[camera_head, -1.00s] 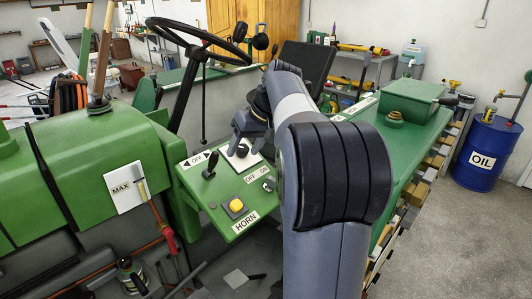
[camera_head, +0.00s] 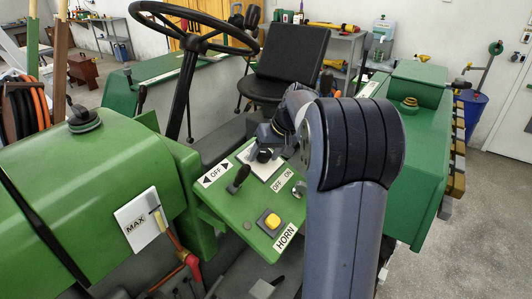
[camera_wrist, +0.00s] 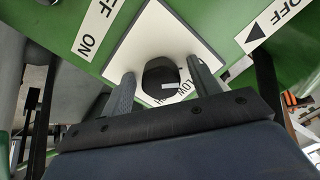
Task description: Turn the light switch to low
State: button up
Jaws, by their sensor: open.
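The light switch is a black round knob (camera_wrist: 160,78) on a white square plate (camera_wrist: 180,40) in the wrist view. A small white mark shows on the knob. The word LOW is partly readable on the plate beside it, and another label is mostly hidden. My gripper (camera_wrist: 163,84) is open, with one finger on each side of the knob; I cannot tell whether they touch it. In the head view my gripper (camera_head: 266,146) is over the white plate (camera_head: 258,166) on the green control panel (camera_head: 237,205), and my arm covers part of it.
The panel also carries a black lever (camera_head: 238,178) by an OFF label, a yellow HORN button (camera_head: 270,221) and a small OFF/ON switch (camera_head: 299,189). The steering wheel (camera_head: 196,27) and black seat (camera_head: 290,62) stand behind. A green hood (camera_head: 90,190) lies to the left.

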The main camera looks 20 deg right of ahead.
jog(key=shift+c, duration=0.5)
jog(key=c, duration=0.9)
jog(key=shift+r+m, duration=0.1)
jog(key=shift+m, duration=0.2)
jog(key=m+p, duration=0.2)
jog(key=m, duration=0.1)
jog(key=shift+m, duration=0.3)
jog(key=shift+m+p, duration=0.85)
jog(key=shift+m, duration=1.35)
jog(key=o, duration=1)
